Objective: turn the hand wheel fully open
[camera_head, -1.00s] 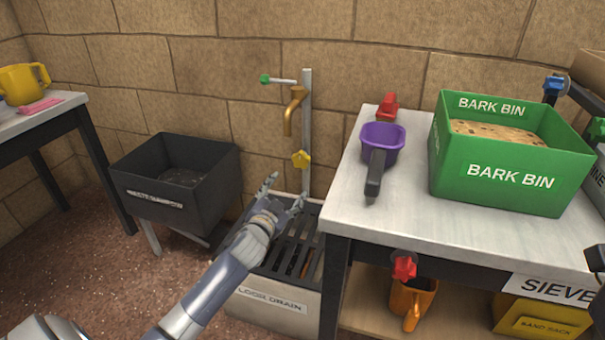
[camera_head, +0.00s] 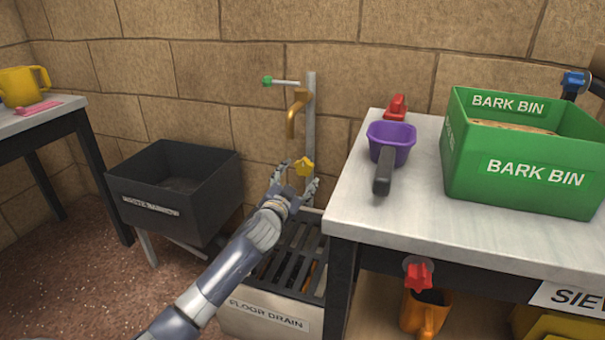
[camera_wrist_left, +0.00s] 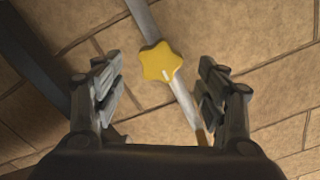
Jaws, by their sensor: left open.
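A yellow star-shaped hand wheel (camera_head: 304,166) sits on the grey upright pipe (camera_head: 310,120), below a brass spout (camera_head: 297,110). My left gripper (camera_head: 296,178) is open, with its fingertips close to the wheel, one to its left and one just below its right side. In the left wrist view the yellow wheel (camera_wrist_left: 160,62) shows between and beyond the two open fingers of my left gripper (camera_wrist_left: 158,85). My right gripper is out of view.
A grated floor drain (camera_head: 290,262) lies below my left arm. A black bin (camera_head: 175,190) stands left. The table (camera_head: 420,225) close on the right carries a purple scoop (camera_head: 391,140), a red knob (camera_head: 396,106) and a green bark bin (camera_head: 515,155). Another red knob (camera_head: 418,275) is at its front.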

